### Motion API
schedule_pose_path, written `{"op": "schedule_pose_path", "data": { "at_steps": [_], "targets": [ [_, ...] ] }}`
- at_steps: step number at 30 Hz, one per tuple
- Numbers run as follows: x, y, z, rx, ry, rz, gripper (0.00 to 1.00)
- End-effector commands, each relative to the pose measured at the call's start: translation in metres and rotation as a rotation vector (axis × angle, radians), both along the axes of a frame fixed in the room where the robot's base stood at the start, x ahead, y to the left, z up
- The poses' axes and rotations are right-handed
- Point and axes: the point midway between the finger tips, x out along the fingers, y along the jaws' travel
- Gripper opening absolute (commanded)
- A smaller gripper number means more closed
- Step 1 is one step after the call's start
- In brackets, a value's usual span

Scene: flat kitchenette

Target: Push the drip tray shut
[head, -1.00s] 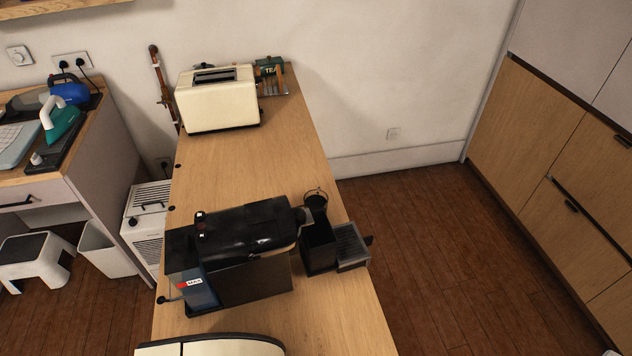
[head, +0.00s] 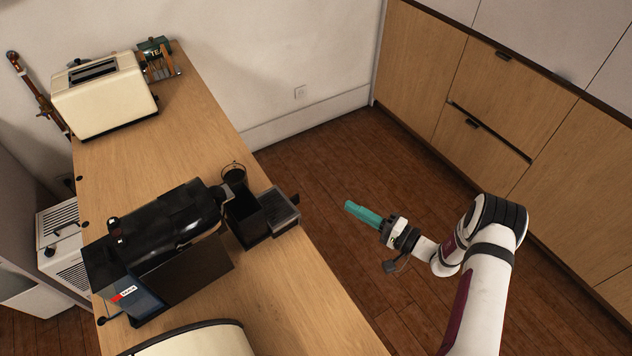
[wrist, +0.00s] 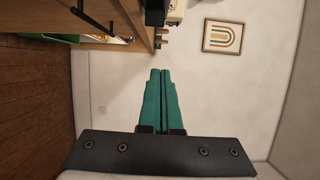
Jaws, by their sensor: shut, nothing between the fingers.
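The drip tray (head: 281,207) is a dark tray with a grey slatted top and a small handle at its right end. It sticks out from the black front of the coffee machine (head: 165,235), toward the counter's right edge. My gripper (head: 348,207) has teal fingers and is in the air to the right of the tray, apart from it, over the floor. In the wrist view the teal fingers (wrist: 160,95) lie together with nothing between them. The tray cannot be made out in the wrist view.
The wooden counter (head: 200,130) carries a cream toaster (head: 105,100) at the back and a cream rounded object (head: 195,342) at the front. A small black cup (head: 233,172) is beside the machine. Wooden cabinets (head: 490,100) stand at the right, with open floor between.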

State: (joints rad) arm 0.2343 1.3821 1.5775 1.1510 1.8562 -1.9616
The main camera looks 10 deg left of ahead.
Motion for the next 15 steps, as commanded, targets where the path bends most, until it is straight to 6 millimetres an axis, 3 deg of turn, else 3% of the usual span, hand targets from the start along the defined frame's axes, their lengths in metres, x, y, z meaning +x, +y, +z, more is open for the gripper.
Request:
{"op": "schedule_pose_path", "data": {
  "at_steps": [2,5,15],
  "targets": [
    [0.003,-0.002,-0.012,0.002,-0.016,-0.035,0.0],
    [0.008,0.005,-0.013,0.001,-0.025,-0.041,0.0],
    [0.037,0.072,-0.013,-0.001,-0.024,-0.034,0.0]
  ]
}}
